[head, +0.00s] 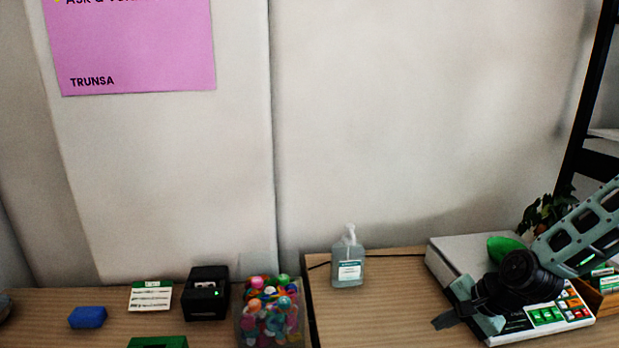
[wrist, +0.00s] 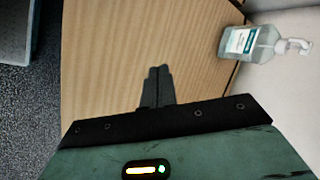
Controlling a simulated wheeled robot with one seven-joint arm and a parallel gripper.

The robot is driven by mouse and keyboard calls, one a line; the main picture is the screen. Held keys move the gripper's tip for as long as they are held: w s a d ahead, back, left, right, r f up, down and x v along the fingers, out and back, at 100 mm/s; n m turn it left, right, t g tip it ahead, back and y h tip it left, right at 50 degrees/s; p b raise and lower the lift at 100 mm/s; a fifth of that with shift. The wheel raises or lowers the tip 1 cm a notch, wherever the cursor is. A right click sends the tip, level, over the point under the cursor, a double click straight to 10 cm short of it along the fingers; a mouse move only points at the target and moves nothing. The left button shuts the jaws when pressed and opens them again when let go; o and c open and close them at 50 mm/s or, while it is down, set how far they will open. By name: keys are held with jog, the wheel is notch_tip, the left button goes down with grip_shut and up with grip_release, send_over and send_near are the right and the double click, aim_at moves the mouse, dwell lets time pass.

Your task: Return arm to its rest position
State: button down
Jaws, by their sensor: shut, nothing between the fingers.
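My gripper (head: 442,320) is at the right of the head view, at the end of my green-grey arm, which comes in from the right edge. It shows in front of the white scale with colored keys (head: 548,316) and hides part of it. In the wrist view my gripper (wrist: 157,72) points out over bare wooden table, its two dark fingers together with nothing between them.
A sanitizer bottle (head: 347,262) stands left of my gripper; it also shows in the wrist view (wrist: 252,42). A green object (head: 505,246) sits on the scale.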

jog(key=s+a+r+n+g+h, duration=0.1)
jog(key=s+a+r+n, duration=0.4)
jog(key=s, duration=0.3)
jog(key=s+a+r+n+g+h, duration=0.2)
jog(key=s+a+r+n, duration=0.3)
jog(key=s+n, duration=0.2)
jog(key=s+a+r+n+g+h, duration=0.1)
jog(key=s+a+r+n, duration=0.5)
jog(key=s, duration=0.5)
